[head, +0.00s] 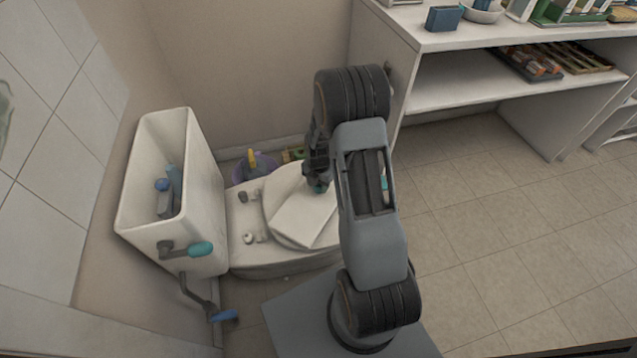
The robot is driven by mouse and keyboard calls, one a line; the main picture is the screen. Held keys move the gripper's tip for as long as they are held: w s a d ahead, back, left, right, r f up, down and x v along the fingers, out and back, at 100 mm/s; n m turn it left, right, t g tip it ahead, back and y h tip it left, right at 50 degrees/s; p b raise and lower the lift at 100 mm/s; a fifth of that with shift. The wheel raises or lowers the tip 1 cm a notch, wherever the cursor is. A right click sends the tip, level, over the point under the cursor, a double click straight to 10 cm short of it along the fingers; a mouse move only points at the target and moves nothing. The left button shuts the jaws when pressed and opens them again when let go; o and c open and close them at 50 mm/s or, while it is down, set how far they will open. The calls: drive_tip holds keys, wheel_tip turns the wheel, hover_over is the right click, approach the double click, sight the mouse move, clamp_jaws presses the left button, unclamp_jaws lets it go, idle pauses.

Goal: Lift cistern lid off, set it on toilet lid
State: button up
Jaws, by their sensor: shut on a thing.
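The white cistern (205,225) stands open at the left, its inner parts in view. The cistern lid (300,218) is a flat white slab over the round toilet lid (277,186), which is closed. My gripper (317,187) is at the far right part of the slab and shut on it. The slab lies on or just above the toilet lid; I cannot tell whether they touch. My arm hides the right part of the toilet and some of the slab's right side.
A teal-ended flush lever (200,248) and a pipe with a blue handle (222,316) stick out from the cistern. A purple basket (262,166) stands behind the toilet by the wall. White shelving (450,90) with goods is at the back right. The tiled floor at right is clear.

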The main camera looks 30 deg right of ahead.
idle(0.3)
drive_tip(key=o, duration=1.2)
drive_tip(key=shift+f, duration=0.1)
drive_tip(key=shift+r, duration=0.25)
drive_tip(key=shift+r+p, duration=3)
drive_tip(key=shift+r, duration=0.8)
wheel_tip(320, 180, up, 14)
drive_tip(key=p, duration=0.2)
drive_tip(key=shift+f+p, duration=0.1)
drive_tip(key=shift+p, duration=0.3)
